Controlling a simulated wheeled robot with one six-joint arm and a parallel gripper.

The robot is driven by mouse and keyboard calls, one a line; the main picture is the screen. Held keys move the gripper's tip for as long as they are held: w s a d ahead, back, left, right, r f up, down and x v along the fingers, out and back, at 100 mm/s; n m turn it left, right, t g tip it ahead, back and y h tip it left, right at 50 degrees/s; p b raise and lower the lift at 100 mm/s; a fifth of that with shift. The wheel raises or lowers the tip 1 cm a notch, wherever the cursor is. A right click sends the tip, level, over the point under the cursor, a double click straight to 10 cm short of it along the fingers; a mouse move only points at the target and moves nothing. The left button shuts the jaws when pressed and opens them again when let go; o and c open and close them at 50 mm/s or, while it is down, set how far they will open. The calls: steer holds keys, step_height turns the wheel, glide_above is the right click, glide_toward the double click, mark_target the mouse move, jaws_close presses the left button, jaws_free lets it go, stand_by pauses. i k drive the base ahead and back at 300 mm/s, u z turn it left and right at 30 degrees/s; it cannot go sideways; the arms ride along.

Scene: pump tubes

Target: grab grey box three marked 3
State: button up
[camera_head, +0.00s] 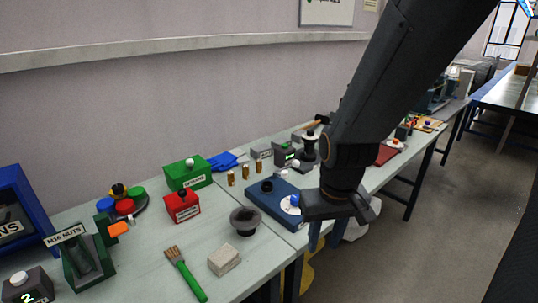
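A dark grey box (285,154) with a small green mark stands toward the back of the bench, left of my arm. Its mark is too small to read. Another dark grey box (28,286), with a white knob and a clear 2, stands at the bottom left corner, partly cut off by the frame. I cannot make out a 3 on any box. My gripper (334,230) hangs at the bench's front edge, right of the blue plate and apart from both grey boxes. Its fingers are only partly seen, so their opening is unclear.
Green (188,174) and red (182,206) boxes, a dark bowl-like item (245,220), a brush (185,273), a pale block (224,259) and a blue plate (272,203) crowd the bench. The wall is close behind. Floor is free at right.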

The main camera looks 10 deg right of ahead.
mark_target(263, 150)
steer(key=z, duration=1.75)
steer(key=i, duration=2.25)
steer(key=u, duration=3.2)
steer(key=i, duration=0.5)
